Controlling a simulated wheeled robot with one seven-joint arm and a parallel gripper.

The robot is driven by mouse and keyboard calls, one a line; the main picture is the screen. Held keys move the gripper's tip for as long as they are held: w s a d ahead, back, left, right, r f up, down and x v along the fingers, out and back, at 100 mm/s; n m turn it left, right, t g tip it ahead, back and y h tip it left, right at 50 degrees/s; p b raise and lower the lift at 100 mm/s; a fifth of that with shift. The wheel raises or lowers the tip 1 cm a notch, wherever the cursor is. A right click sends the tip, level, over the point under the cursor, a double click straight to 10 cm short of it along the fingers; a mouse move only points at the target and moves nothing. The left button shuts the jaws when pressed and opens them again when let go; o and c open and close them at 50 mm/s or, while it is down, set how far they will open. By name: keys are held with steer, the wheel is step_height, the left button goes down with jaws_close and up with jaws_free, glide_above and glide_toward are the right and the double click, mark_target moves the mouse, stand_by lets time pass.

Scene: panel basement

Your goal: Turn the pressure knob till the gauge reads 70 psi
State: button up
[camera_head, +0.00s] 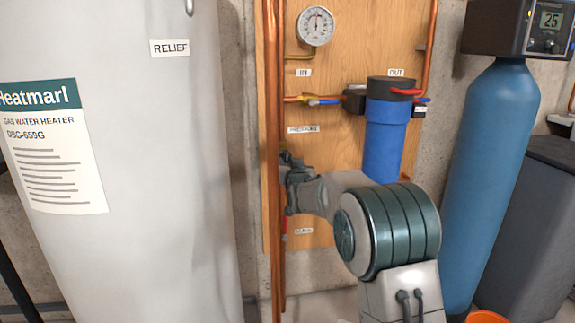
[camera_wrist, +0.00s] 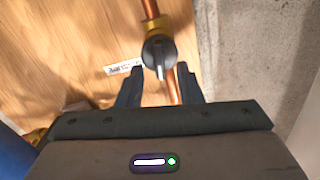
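A round white pressure gauge (camera_head: 316,25) is at the top of the wooden board, with its needle pointing roughly straight up; its numbers are too small to read. In the wrist view, a dark knob (camera_wrist: 158,50) with a pale bar handle sits on a brass fitting on a copper pipe. My gripper (camera_wrist: 159,68) is open, its two dark fingers on either side of the handle's lower end, with gaps on both sides. In the head view my gripper (camera_head: 286,163) is at the board's left edge by the copper pipes, and the knob cannot be made out there.
Copper pipes (camera_head: 272,120) run upright beside the board. A blue filter housing (camera_head: 384,140) hangs right of my gripper. A large grey water heater (camera_head: 150,180) stands left, and a blue tank (camera_head: 492,160) stands right. Small labels (camera_head: 303,129) are on the board.

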steer(key=shift+x, duration=0.95)
jaws_close()
